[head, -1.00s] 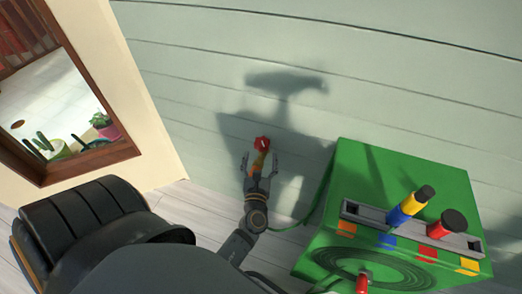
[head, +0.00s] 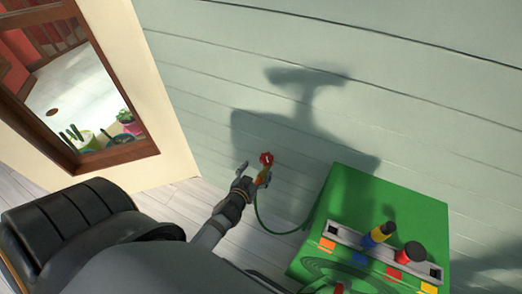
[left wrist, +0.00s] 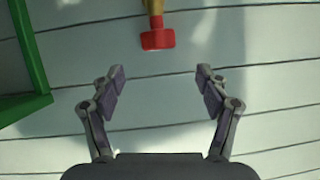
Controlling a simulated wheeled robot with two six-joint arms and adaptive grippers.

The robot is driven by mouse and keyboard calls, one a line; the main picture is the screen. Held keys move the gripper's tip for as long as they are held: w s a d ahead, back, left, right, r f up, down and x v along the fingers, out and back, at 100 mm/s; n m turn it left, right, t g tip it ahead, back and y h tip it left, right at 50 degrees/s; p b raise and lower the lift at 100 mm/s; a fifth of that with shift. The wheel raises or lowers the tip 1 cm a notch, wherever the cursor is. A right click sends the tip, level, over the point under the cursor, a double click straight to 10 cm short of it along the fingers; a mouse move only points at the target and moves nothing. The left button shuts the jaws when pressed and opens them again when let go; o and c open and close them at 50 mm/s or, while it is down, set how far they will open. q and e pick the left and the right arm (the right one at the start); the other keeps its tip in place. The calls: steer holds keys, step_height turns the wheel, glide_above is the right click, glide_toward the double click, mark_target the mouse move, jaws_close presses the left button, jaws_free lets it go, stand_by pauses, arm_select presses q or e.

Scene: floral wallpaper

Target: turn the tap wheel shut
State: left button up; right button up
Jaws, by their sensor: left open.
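The tap wheel (head: 266,158) is red and sits on a brass-yellow tap at the pale plank wall. In the left wrist view the wheel (left wrist: 158,39) shows near the top, with the tap's brass stem (left wrist: 155,7) above it. My left gripper (head: 255,173) is close to the tap, at the lower left of the wheel in the head view. Its fingers (left wrist: 160,76) are spread and empty in the left wrist view, with the wheel beyond the tips and between their lines. I see no contact with the wheel. My right gripper is not in view.
A green box (head: 345,195) stands right of the tap, holding a grey tray with yellow-blue and red-black items. A green hose (head: 262,222) runs from the tap side to it. A wood-framed window (head: 140,155) is at the left. The wall above the wheel is clear.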

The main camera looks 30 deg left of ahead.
mark_target(265, 159)
arm_select(q)
steer(key=shift+n, duration=0.5)
steer(key=x, duration=1)
steer(key=shift+w+b, duration=0.2)
steer(key=shift+b, duration=0.1)
steer(key=shift+c, duration=0.3)
